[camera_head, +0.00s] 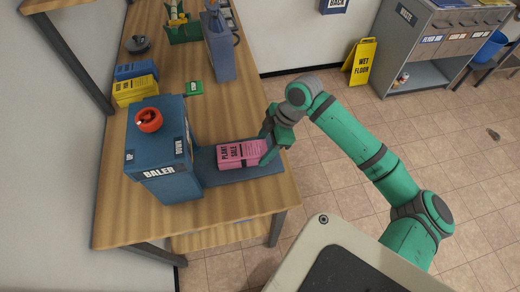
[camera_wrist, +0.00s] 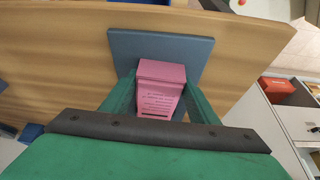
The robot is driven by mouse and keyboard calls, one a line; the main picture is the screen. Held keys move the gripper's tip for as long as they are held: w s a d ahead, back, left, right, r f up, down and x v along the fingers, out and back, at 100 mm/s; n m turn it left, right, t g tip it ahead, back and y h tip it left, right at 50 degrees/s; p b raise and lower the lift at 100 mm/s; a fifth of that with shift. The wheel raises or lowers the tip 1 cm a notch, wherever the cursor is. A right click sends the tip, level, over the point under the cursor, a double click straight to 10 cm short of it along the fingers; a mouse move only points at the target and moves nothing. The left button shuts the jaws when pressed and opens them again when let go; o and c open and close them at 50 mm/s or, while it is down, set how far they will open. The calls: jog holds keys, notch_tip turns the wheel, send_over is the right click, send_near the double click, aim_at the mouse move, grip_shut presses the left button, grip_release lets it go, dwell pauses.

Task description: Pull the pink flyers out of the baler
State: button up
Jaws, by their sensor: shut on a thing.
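The pink flyers (camera_head: 241,154) form a block labelled "PLANT SALE" and lie on the blue tray (camera_head: 262,172) that sticks out from the right side of the baler. The blue baler (camera_head: 161,160) stands on the wooden table with a red knob on top and "UP" and "DOWN" marks. My gripper (camera_head: 271,148) is at the outer end of the flyers, its fingers shut on them. In the wrist view the pink flyers (camera_wrist: 160,90) sit between the two green fingers (camera_wrist: 158,98), with the blue plate (camera_wrist: 190,47) under and beyond them.
Blue and yellow bundles (camera_head: 135,89) and a small green box (camera_head: 194,88) lie behind the baler on the table (camera_head: 182,60). A yellow wet-floor sign (camera_head: 361,62) and a grey cabinet (camera_head: 425,50) stand farther back. The tiled floor right of the table is mostly clear.

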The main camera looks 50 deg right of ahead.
jog(key=o, duration=1.4)
jog(key=shift+d, duration=0.1)
jog(key=shift+s, duration=0.1)
jog(key=v, duration=1.1)
jog(key=shift+f, duration=0.1)
